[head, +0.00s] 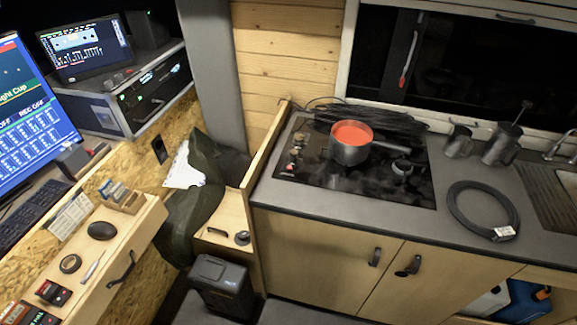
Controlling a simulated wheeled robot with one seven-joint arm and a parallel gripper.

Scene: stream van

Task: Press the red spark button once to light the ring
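The black hob (330,183) is set into the grey counter right of the wooden partition. Small knobs (297,150) line the hob's left edge. A tiny reddish spot (290,167) near them may be the spark button, but it is too small to be sure. A dark burner (402,168) shows at the hob's right side. I see no flame. My gripper is not in view.
A coiled black hose (484,210) lies on the counter right of the hob. Dark cables (385,116) are heaped behind the hob. Metal jugs (500,146) stand near the sink. The wooden partition (266,150) rises at the hob's left. The front counter strip is clear.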

